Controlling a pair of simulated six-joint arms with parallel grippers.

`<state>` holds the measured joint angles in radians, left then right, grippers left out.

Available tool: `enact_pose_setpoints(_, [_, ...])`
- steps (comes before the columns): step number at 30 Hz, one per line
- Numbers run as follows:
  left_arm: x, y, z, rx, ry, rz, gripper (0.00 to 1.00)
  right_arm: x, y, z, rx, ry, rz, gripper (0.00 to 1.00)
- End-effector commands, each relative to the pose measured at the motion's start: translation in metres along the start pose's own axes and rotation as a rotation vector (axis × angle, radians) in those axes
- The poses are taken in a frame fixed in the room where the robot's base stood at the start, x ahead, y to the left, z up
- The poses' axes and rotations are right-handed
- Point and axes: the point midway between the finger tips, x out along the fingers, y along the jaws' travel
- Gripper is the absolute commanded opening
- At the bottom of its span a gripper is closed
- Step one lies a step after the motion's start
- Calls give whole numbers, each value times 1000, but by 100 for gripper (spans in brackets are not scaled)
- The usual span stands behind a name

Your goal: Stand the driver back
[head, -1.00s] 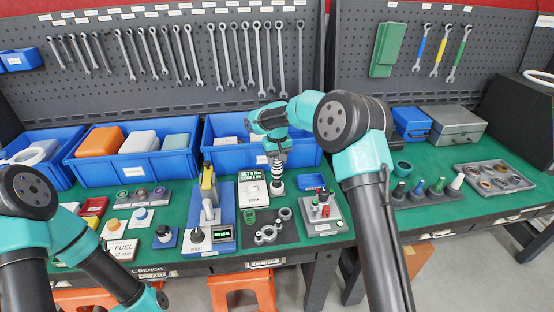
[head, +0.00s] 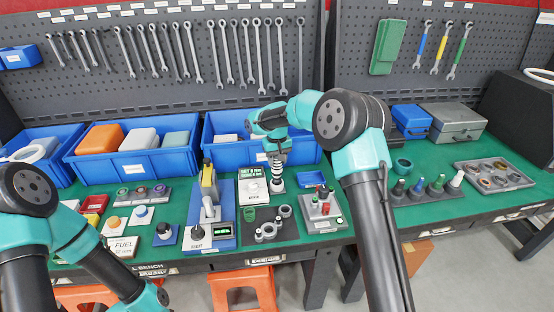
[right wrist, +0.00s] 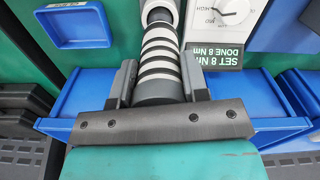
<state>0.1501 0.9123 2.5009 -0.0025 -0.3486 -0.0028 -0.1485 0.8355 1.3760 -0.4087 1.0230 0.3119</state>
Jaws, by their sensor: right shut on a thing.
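The driver, with a black-and-white striped handle (head: 276,160), is held upright in my right gripper (head: 274,150). Its lower end meets a small pale round piece (head: 277,184) at bench level; I cannot tell whether it rests in it. In the right wrist view the striped driver (right wrist: 162,62) lies between the two fingers of my right gripper (right wrist: 158,88), which are shut on it. Its far end reaches a pale grey ring at the top edge. My left arm comes in at lower left, and its gripper is outside the frame.
A white dial box (head: 252,189) with a green-lettered display stands just left of the driver. A small blue tray (head: 312,179) lies to its right. A blue fixture (head: 222,235) and a grey control box (head: 322,215) stand in front. Blue bins (head: 135,158) line the back.

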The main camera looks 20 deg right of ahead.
Motion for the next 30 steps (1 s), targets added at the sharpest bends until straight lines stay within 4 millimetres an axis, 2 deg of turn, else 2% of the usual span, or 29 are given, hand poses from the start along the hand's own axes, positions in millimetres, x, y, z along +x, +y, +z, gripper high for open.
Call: enact_pose_setpoints(30, [0,0,0,0,0,0,65,9,0,0,0,3,0,13])
